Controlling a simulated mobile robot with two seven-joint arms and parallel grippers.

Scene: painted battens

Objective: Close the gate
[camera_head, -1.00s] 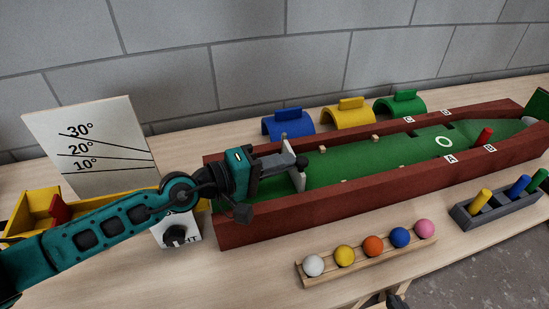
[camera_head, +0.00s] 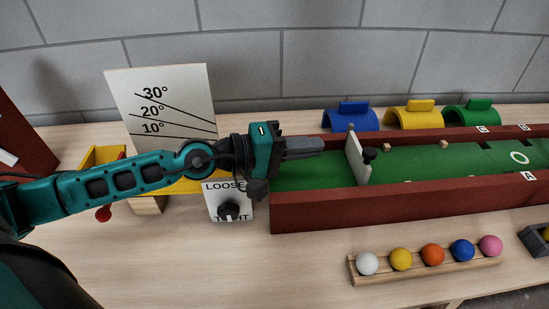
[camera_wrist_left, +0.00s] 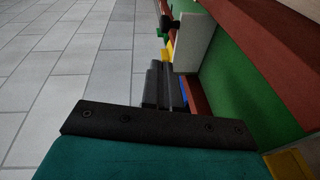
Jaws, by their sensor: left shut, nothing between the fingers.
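The gate is a white upright panel (camera_head: 355,162) with a black knob on its right face. It stands crosswise in the green lane (camera_head: 310,172) of the red-walled trough, between the two long walls. The gate also shows in the left wrist view (camera_wrist_left: 193,44). My left gripper (camera_head: 320,145) is shut and empty. It is above the lane's left end, pointing right, with its tips a little short of the gate and apart from it. The left wrist view shows its closed dark fingers (camera_wrist_left: 160,86). My right gripper is not in view.
A rack (camera_head: 428,262) of coloured balls stands in front of the trough. Blue (camera_head: 350,118), yellow (camera_head: 413,116) and green (camera_head: 471,114) arches stand behind it. A LOOSE/TIGHT knob (camera_head: 229,210), a yellow ramp (camera_head: 103,156) and an angle board (camera_head: 162,100) are at left.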

